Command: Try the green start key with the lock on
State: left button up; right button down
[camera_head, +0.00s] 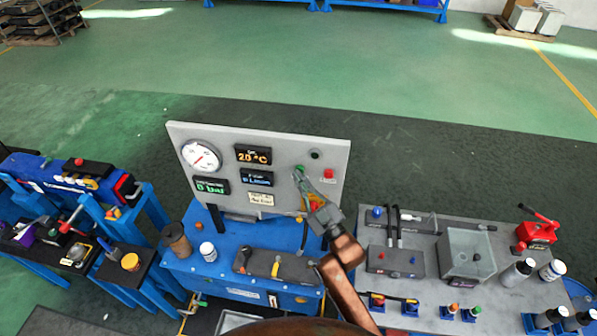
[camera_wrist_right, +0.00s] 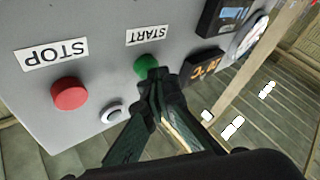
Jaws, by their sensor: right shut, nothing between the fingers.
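The grey upright panel (camera_head: 240,140) stands at the back of the blue unit. The green start key (camera_wrist_right: 146,63) is on it, below an upside-down START label in the right wrist view. My right gripper (camera_wrist_right: 155,75) is shut and empty, with its fingertips right at the green key and covering part of it. I cannot tell whether they touch or press it. In the head view the right gripper (camera_head: 300,175) reaches up to the panel's right part. I cannot make out a lock. My left gripper is not in view.
A red stop button (camera_head: 328,173) sits right of the green key. A round gauge (camera_head: 201,156) and lit displays fill the panel's left. A grey bench (camera_head: 425,290) with a clear box and bottles stands right. A tool stand (camera_head: 125,262) is at left.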

jog(key=shift+s+a+p, duration=0.15)
jog(key=shift+s+p, duration=0.15)
jog(key=shift+s, duration=0.45)
jog(key=s+p, duration=0.1)
jog(key=s, duration=0.1)
jog(key=s+a, duration=0.1)
jog(key=s, duration=0.2)
jog(key=shift+p, duration=0.4)
jog(key=shift+w, duration=0.1)
dwell(0.3)
